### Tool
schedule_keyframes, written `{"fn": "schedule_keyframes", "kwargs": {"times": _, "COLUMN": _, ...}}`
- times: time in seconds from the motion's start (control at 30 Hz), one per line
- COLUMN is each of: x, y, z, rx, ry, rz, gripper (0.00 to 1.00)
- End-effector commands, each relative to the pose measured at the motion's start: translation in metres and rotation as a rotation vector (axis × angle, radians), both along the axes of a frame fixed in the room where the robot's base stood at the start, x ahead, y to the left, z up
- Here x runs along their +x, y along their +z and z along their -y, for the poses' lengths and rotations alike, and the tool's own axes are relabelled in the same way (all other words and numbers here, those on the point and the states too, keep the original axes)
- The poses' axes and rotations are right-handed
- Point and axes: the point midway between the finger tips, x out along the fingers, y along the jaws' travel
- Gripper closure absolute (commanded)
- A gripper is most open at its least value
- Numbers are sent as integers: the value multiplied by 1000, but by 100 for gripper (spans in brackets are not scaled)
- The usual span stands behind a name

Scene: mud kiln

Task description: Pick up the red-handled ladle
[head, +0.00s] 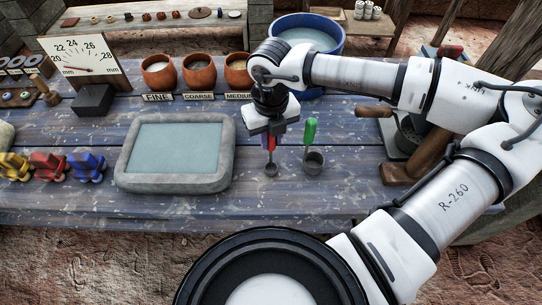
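The red-handled ladle (271,169) is upright near the middle of the blue plank table, with its small grey bowl at the bottom. My gripper (270,140) points straight down over its red handle, and the fingers hide the handle's upper part. I cannot tell whether the fingers are closed on the handle or only around it. I also cannot tell whether the bowl touches the table. A green-handled ladle (313,162) with a larger grey bowl stands upright close by on the right.
A stone-rimmed basin (126,170) lies left of the ladles. Clay pots (160,74) with FINE, COARSE and MEDIUM labels and a blue tub (336,47) stand behind. Yellow, red and blue pieces (87,167) sit at the left. The table front is clear.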

Motion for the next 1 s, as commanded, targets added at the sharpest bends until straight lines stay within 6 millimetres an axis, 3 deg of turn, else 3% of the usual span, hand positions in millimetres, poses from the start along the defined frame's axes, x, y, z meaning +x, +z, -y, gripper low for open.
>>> {"fn": "schedule_keyframes", "kwargs": {"times": 0.03, "x": 0, "y": 0, "z": 0, "rx": 0, "ry": 0, "rz": 0, "gripper": 86}}
{"fn": "schedule_keyframes", "kwargs": {"times": 0.13, "x": 0, "y": 0, "z": 0, "rx": 0, "ry": 0, "rz": 0, "gripper": 100}}
{"fn": "schedule_keyframes", "kwargs": {"times": 0.67, "x": 1, "y": 10, "z": 1, "rx": -1, "ry": -1, "rz": 2, "gripper": 100}}
{"fn": "schedule_keyframes", "kwargs": {"times": 0.83, "x": 1, "y": 37, "z": 1, "rx": -3, "ry": -2, "rz": 6, "gripper": 100}}
{"fn": "schedule_keyframes", "kwargs": {"times": 1.0, "x": 1, "y": 88, "z": 0, "rx": -2, "ry": -3, "rz": 6, "gripper": 100}}
